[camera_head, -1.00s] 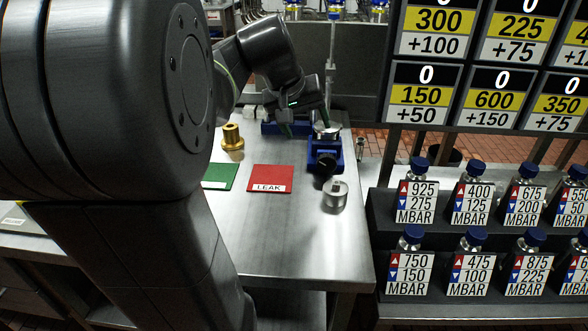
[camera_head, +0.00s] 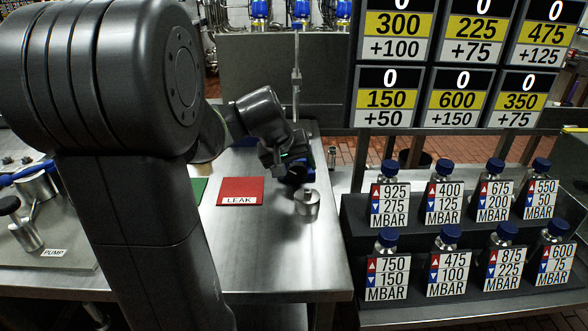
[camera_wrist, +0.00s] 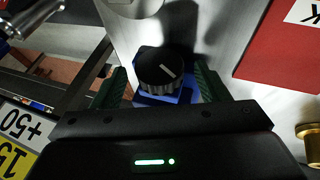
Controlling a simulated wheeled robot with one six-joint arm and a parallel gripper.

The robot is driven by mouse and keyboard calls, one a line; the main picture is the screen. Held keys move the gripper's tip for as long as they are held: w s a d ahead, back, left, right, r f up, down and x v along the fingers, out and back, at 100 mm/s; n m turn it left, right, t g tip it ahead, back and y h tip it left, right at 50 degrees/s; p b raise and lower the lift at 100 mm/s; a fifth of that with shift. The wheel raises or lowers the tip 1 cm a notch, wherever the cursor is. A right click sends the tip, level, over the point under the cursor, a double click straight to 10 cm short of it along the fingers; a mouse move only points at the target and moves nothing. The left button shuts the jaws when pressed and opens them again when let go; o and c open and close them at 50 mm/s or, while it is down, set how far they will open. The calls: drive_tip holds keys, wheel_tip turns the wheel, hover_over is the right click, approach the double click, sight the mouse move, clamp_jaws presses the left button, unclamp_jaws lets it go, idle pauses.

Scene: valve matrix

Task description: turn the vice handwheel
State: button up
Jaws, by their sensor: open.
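The vice handwheel (camera_wrist: 161,70) is a black ribbed knob with a white line on its face, near the middle of the wrist view. It sits on the blue vice (camera_wrist: 180,97), which my gripper mostly hides in the head view (camera_head: 292,179). My gripper (camera_wrist: 163,76) is open, with one green finger on each side of the handwheel and visible gaps between. I cannot tell how deep the fingers reach beside it. In the head view my gripper hangs over the vice, fingertips hard to make out.
A metal cylinder (camera_head: 307,204) stands on the bench just in front of the vice. A red LEAK mat (camera_head: 240,191) and a green mat (camera_head: 199,188) lie to the left. A rack of labelled MBAR bottles (camera_head: 445,207) stands to the right. The front of the bench is clear.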

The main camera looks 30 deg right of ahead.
drive_tip(key=shift+d+f, duration=0.15)
drive_tip(key=shift+f, duration=0.1)
drive_tip(key=c, duration=1)
drive_tip(key=shift+d+r+y+p, duration=0.1)
drive_tip(key=shift+r+y+p, duration=0.3)
drive_tip(key=shift+p, duration=0.8)
drive_tip(key=shift+t+y+p, duration=0.4)
drive_tip(key=shift+p, duration=0.75)
drive_tip(key=shift+s+d+f+m+y+p, duration=0.15)
drive_tip(key=shift+m+y+p, duration=0.25)
drive_tip(key=shift+p, duration=0.45)
drive_tip(key=shift+f+t+y+p, duration=0.2)
drive_tip(key=shift+t+y+p, duration=0.5)
drive_tip(key=shift+y, duration=0.1)
